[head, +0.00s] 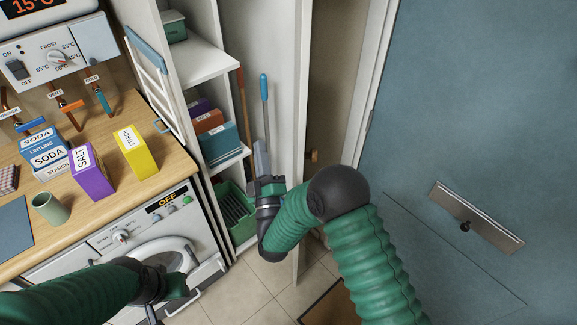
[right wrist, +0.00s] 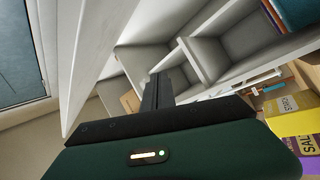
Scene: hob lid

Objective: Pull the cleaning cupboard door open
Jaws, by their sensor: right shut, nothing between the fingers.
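The cleaning cupboard door (head: 275,75) is a tall white panel standing open, seen at a steep angle. A small brass-brown knob (head: 312,157) shows just right of its edge. In the right wrist view the door (right wrist: 72,45) slants down the left side. My right gripper (head: 266,184) is in the cupboard opening, left of the door's inner face. Its dark fingers (right wrist: 157,92) are shut and empty, with shelves beyond; I cannot tell whether it touches the door. My left gripper (head: 178,286) is low in front of the washing machine; its fingers are unclear.
White cupboard shelves (head: 190,60) hold boxes and a green crate (head: 236,214). A blue-handled tool (head: 264,100) stands inside. The washing machine (head: 120,235) and wooden counter (head: 105,190) are at left.

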